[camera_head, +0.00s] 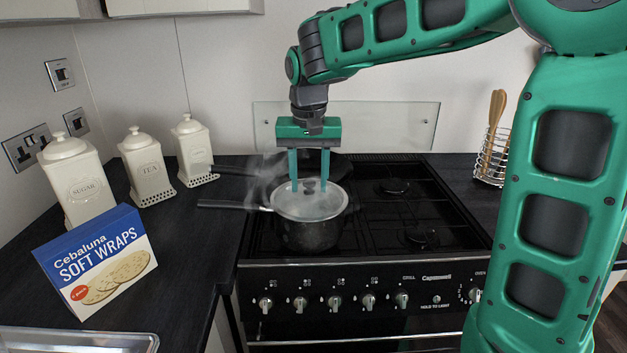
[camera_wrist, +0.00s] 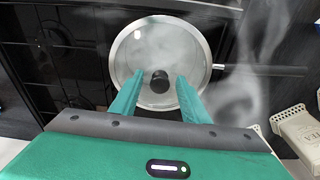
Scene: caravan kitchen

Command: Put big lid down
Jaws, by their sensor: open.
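The big lid (camera_head: 309,201) is a glass lid with a metal rim and a dark knob. It lies on the dark pot (camera_head: 309,234) on the front left of the stove, with steam around it. In the wrist view the lid (camera_wrist: 142,60) covers the pot, and its black knob (camera_wrist: 159,81) shows between the fingertips. My gripper (camera_head: 309,188) points straight down over the lid, open, with one finger on each side of the knob. The wrist view also shows my gripper (camera_wrist: 160,76); I cannot tell whether the fingers touch the knob.
The pot handle (camera_head: 234,205) sticks out left over the dark counter (camera_head: 185,240). Another pan (camera_head: 336,165) stands behind the pot. The right burners (camera_head: 420,236) are free. White canisters (camera_head: 146,168) and a soft wraps box (camera_head: 97,262) stand on the left; a utensil rack (camera_head: 492,155) stands at right.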

